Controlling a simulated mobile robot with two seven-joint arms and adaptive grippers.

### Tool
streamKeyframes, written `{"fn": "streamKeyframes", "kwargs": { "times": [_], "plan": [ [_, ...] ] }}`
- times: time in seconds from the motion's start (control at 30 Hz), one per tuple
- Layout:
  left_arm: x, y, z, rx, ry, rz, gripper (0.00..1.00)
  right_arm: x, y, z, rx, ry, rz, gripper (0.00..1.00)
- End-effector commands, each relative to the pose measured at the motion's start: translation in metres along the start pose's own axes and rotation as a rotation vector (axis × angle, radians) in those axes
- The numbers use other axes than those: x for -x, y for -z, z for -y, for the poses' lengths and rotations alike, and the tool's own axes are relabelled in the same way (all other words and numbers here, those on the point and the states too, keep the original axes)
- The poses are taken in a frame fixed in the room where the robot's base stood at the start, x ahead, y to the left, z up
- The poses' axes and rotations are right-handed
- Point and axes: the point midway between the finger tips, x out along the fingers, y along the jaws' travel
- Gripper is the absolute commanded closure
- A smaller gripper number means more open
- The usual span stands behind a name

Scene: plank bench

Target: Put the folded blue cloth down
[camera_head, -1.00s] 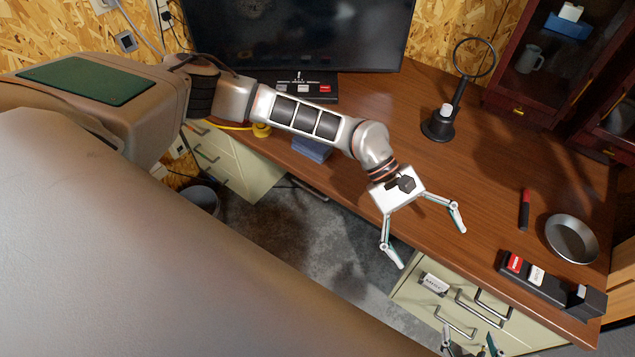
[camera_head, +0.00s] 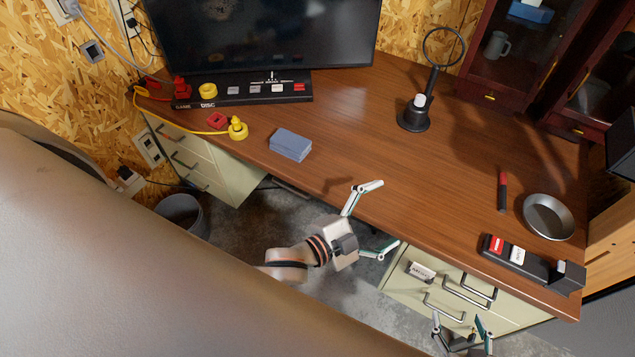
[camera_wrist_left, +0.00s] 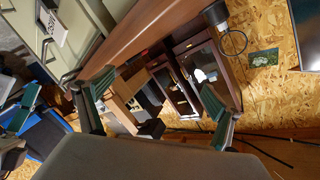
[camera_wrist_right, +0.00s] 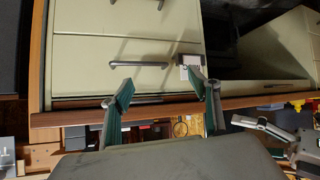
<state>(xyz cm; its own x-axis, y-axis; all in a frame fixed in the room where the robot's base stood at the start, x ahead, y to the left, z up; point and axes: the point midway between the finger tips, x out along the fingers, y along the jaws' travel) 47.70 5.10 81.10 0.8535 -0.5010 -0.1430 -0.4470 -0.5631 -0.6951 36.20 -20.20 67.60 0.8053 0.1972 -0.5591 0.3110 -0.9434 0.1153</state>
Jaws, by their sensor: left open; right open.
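The folded blue cloth (camera_head: 290,145) lies flat on the bench (camera_head: 350,125) near its front edge, left of the middle in the head view. Nothing touches it. My left gripper (camera_head: 384,214) is open and empty at the bench's front edge, to the right of the cloth and nearer to me. Its open fingers also show in the left wrist view (camera_wrist_left: 157,90), with no cloth between them. My right gripper (camera_head: 458,325) is open and empty, low in front of the drawers. It also shows in the right wrist view (camera_wrist_right: 163,80), facing a drawer front.
A yellow knob piece (camera_head: 237,128) and a red piece (camera_head: 216,121) lie left of the cloth. Behind are a black button panel (camera_head: 245,90) and a monitor (camera_head: 260,30). A magnifier stand (camera_head: 415,115), metal bowl (camera_head: 548,217) and black button box (camera_head: 520,258) stand right. The bench middle is clear.

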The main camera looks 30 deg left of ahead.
Motion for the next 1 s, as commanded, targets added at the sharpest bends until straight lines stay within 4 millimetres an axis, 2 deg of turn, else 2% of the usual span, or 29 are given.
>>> {"fn": "streamKeyframes", "kwargs": {
  "times": [0.03, 0.1, 0.2, 0.3, 0.4, 0.47, 0.77, 0.8, 0.9, 1.0],
  "plan": [
    [0.024, -0.034, -0.012, 0.142, -0.008, 0.101, 0.07, 0.0, 0.0, 0.0, 0.0, 0.0, 0.0, 0.39],
    [0.054, -0.074, -0.023, 0.317, -0.004, 0.224, 0.07, 0.0, 0.0, 0.0, 0.0, 0.0, 0.0, 0.39],
    [0.098, -0.119, -0.039, 0.517, 0.013, 0.371, 0.07, 0.0, 0.001, 0.0, 0.001, 0.0, -0.001, 0.39],
    [0.131, -0.146, -0.051, 0.648, 0.034, 0.468, 0.07, 0.0, 0.001, 0.0, 0.001, 0.0, -0.002, 0.39],
    [0.149, -0.159, -0.057, 0.714, 0.047, 0.519, 0.07, 0.001, 0.002, -0.001, 0.001, 0.0, -0.004, 0.39],
    [0.153, -0.162, -0.058, 0.731, 0.051, 0.53, 0.07, 0.001, 0.003, -0.001, 0.001, -0.001, -0.005, 0.39],
    [0.154, -0.163, -0.058, 0.732, 0.051, 0.531, 0.07, 0.001, 0.004, -0.001, 0.001, -0.001, -0.006, 0.39],
    [0.154, -0.163, -0.058, 0.732, 0.051, 0.531, 0.13, 0.001, 0.004, -0.001, 0.001, -0.001, -0.006, 0.44],
    [0.153, -0.163, -0.058, 0.731, 0.051, 0.531, 0.39, 0.001, 0.004, -0.001, 0.001, -0.001, -0.006, 0.7],
    [0.153, -0.163, -0.058, 0.731, 0.05, 0.53, 0.65, 0.001, 0.003, -0.001, 0.001, -0.001, -0.005, 0.72]
  ]
}}
